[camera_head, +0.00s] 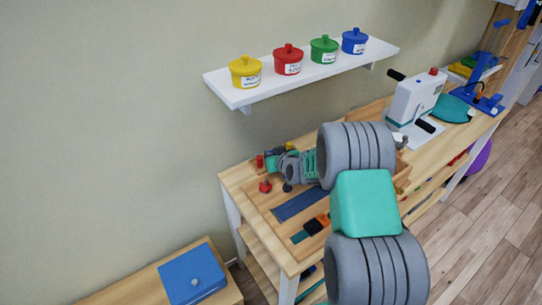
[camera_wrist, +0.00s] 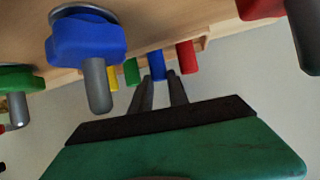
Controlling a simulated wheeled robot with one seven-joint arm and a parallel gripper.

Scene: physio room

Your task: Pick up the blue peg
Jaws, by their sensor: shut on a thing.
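In the wrist view the blue peg (camera_wrist: 158,62) stands in a row between a green peg (camera_wrist: 132,71) and a red peg (camera_wrist: 186,56). My gripper (camera_wrist: 159,80) has its two dark fingers at the blue peg, one on each side, and is shut on it. The peg is still in line with its neighbours; I cannot tell whether it has lifted. In the head view my gripper (camera_head: 270,158) is low over the left end of the wooden table (camera_head: 233,181). The blue peg is hidden there behind my gripper and arm.
A yellow peg (camera_wrist: 112,78) stands at the row's left end. A large blue knob with a grey stem (camera_wrist: 86,42) is close by. A white shelf (camera_head: 236,97) with coloured pots hangs above the table. A white device (camera_head: 415,100) stands farther right. A blue folder-like box (camera_head: 192,275) lies lower left.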

